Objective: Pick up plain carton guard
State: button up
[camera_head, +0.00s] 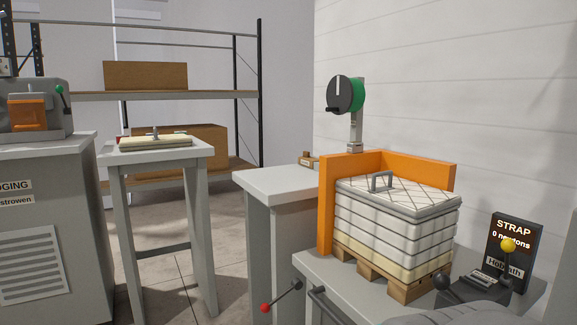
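I cannot clearly pick out a plain carton guard. A small brown, cardboard-coloured piece (307,161) lies at the back of the grey bench, left of the orange corner; it may be a guard, but it is too small to tell. On the small grey table at left lies a flat cream stack (156,143) with a small grey fitting on top. My gripper is not in view.
White layered packs (395,222) stand on a wooden pallet (383,271) against an orange corner wall (326,212). A green-black reel (345,94) stands behind. A "STRAP" display (512,246) and levers are at right. A grey bench (280,184), small table (205,149) and machine cabinet (50,215) have floor between them.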

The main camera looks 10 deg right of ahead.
aim_at(305, 160)
jog(key=i+u, duration=0.25)
jog(key=i, duration=0.8)
